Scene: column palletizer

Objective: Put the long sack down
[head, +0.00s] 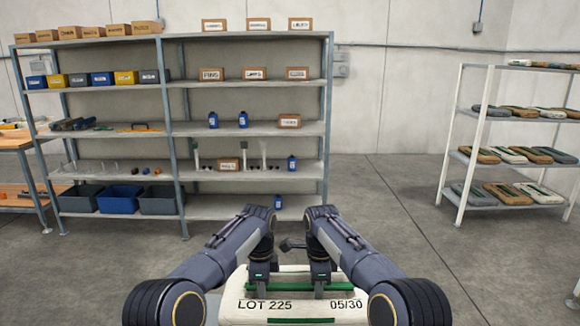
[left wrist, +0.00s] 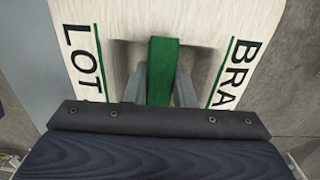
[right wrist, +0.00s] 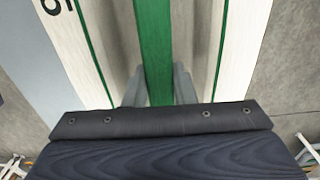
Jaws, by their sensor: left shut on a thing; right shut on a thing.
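The long sack (head: 287,308) is white with green stripes and the print "LOT 225" and "05/30". It lies across the bottom of the head view, in front of my body. A green strip runs along its top. My left gripper (head: 262,290) is shut on this green strip near the sack's left part, and the strip shows between its fingers in the left wrist view (left wrist: 160,75). My right gripper (head: 320,289) is shut on the same strip further right, also seen in the right wrist view (right wrist: 155,60). What is under the sack is hidden in the head view.
A large grey shelf rack (head: 250,135) with boxes, bins and bottles stands ahead to the left. A white rack (head: 487,142) with several sacks on its shelves stands at the right. A wooden workbench (head: 18,140) is at the far left. The floor (head: 390,200) between the racks is clear.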

